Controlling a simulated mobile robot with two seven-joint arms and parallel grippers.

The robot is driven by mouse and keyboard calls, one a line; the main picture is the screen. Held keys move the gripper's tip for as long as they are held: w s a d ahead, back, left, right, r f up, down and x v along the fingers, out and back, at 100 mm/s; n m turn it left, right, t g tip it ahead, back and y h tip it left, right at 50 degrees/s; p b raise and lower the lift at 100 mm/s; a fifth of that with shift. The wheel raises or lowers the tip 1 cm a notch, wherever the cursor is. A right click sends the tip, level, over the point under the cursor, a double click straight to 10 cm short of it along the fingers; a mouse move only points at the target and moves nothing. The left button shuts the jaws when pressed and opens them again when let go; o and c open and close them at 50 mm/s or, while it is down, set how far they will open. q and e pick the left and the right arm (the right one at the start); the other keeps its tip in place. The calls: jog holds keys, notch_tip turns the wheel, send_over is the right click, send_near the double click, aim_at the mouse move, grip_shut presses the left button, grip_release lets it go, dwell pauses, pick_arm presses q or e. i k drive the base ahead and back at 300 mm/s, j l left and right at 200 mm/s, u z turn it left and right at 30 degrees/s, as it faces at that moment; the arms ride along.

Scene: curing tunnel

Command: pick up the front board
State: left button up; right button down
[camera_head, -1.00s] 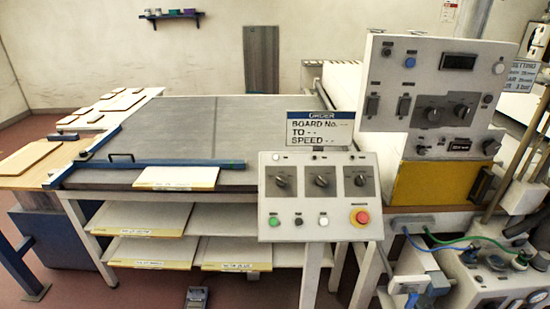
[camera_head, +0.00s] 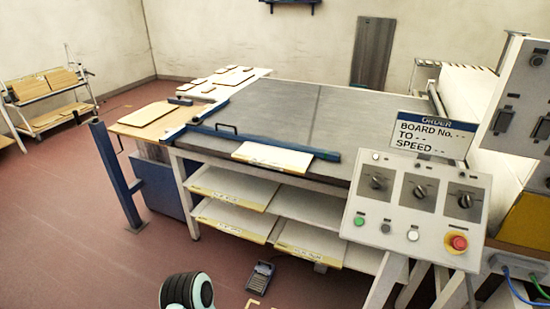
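A pale board with a yellow front strip (camera_head: 272,157) lies flat on the front edge of the grey-topped table (camera_head: 300,105), just before the blue bar (camera_head: 230,136). More pale boards with yellow labelled edges lie on the shelves below, one at the upper left (camera_head: 235,187) and one at the lower right (camera_head: 310,243). I cannot tell from the picture which of these the task calls the front board.
A control panel (camera_head: 418,205) with an order sign (camera_head: 432,137) stands at the right front. A foot pedal (camera_head: 260,278) lies on the floor. A blue post (camera_head: 117,178) stands left of the table. A rack (camera_head: 45,100) is at far left, with open floor before it.

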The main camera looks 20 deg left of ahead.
aim_at(293, 163)
jog(key=i+j+z, duration=0.1)
jog(key=j, duration=0.3)
jog(key=i+j, duration=0.25)
jog(key=i+j+z, duration=0.15)
jog(key=j, duration=0.35)
jog(key=i+j, duration=0.15)
jog(key=j, duration=0.25)
jog(key=i+j+z, duration=0.15)
jog(key=j, duration=0.3)
jog(key=i+j, duration=0.15)
jog(key=j, duration=0.25)
jog(key=z, duration=0.05)
